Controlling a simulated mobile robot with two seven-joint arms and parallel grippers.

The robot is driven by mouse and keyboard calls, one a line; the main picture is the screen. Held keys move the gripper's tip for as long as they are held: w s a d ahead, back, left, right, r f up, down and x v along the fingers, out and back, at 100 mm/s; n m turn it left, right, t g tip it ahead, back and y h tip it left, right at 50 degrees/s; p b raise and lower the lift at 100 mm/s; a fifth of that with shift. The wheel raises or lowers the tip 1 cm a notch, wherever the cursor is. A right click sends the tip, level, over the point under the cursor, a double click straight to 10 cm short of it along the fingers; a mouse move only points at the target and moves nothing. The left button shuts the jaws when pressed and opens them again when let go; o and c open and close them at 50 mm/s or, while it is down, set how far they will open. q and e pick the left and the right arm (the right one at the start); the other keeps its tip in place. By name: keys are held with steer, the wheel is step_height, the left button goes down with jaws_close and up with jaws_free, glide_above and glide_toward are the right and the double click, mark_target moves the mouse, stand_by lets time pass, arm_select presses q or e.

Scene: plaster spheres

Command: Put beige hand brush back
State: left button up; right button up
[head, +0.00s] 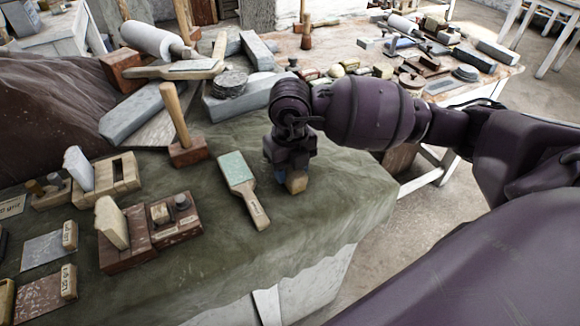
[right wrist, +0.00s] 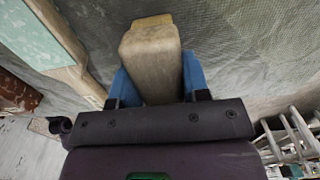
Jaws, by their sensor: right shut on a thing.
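The beige hand brush (head: 296,182) shows as a small beige block below my right gripper (head: 285,172), over the green cloth right of the table's middle. In the right wrist view, my right gripper (right wrist: 153,85) has its blue fingers shut on both sides of the brush (right wrist: 152,62). The brush's far end is yellowish there. Most of the brush is hidden by the gripper in the head view. I cannot tell whether it touches the cloth. My left gripper is not in view.
A green-faced wooden float (head: 238,172) lies just left of my right gripper. A wooden mallet (head: 187,150) stands farther left. Labelled wooden blocks and plates (head: 125,238) crowd the left front. The cloth (head: 320,215) is clear in front and to the right, up to its edge.

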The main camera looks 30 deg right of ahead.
steer(key=o, duration=0.8)
steer(key=shift+f, duration=0.1)
steer(key=shift+o, duration=0.2)
step_height(320, 180, up, 11)
steer(key=shift+r+p, duration=0.15)
steer(key=shift+p, duration=0.55)
steer(key=shift+r, duration=0.55)
